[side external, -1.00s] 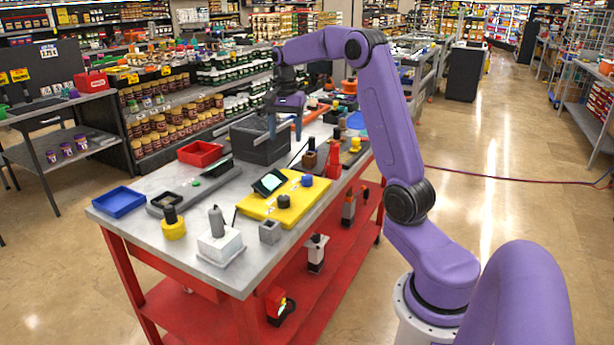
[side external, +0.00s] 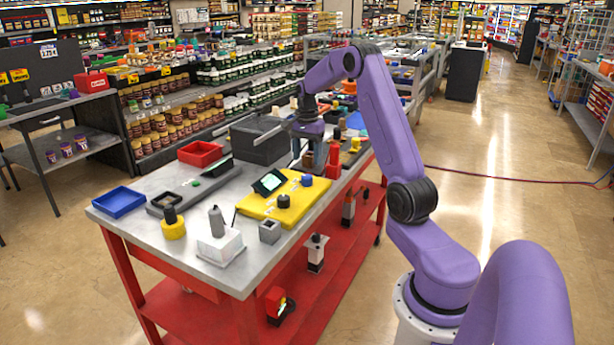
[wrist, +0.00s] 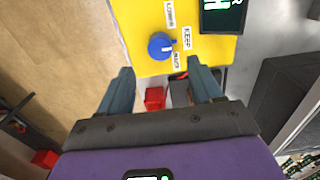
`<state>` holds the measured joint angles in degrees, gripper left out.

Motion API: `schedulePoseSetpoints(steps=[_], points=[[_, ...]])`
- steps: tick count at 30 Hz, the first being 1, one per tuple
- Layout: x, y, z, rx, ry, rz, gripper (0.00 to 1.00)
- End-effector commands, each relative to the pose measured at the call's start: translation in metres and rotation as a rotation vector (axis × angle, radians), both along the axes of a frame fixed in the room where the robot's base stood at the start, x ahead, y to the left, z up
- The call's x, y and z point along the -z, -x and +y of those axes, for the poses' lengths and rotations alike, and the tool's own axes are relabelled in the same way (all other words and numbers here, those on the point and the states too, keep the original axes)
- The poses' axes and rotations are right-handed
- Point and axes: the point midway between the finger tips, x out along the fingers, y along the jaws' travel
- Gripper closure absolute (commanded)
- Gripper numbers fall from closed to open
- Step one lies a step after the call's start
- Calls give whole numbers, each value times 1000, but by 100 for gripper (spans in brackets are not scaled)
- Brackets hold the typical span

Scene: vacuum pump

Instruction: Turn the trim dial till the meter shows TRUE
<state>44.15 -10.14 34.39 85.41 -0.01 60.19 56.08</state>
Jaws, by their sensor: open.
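A yellow panel (side external: 262,211) lies on the bench with a tilted dark meter (side external: 269,183), a blue knob (side external: 307,181) and a black knob (side external: 284,201). I cannot tell by label which knob is the trim dial. In the wrist view, the blue knob (wrist: 161,45) has a white pointer mark and sits by small white labels (wrist: 188,38). The meter (wrist: 222,14) is cut off at the top, with green characters partly seen and the full word unreadable. My gripper (wrist: 160,66) is open and empty, its fingers apart and short of the blue knob. In the side view, my gripper (side external: 309,160) hangs beyond the panel's far end.
A red block (side external: 334,160) stands close to my gripper. A dark grey box (side external: 258,140) and a red tray (side external: 201,153) are to the left. A blue tray (side external: 119,201), yellow-based part (side external: 173,225) and white block (side external: 219,246) stand nearer. Space above the panel is clear.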

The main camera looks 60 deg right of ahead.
Motion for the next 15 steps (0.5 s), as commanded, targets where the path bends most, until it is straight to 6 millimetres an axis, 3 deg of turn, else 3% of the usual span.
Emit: schedulePoseSetpoints(steps=[6,15], points=[[41,1,1,-1,-3,4,35],[73,0,0,-1,-1,2,35]])
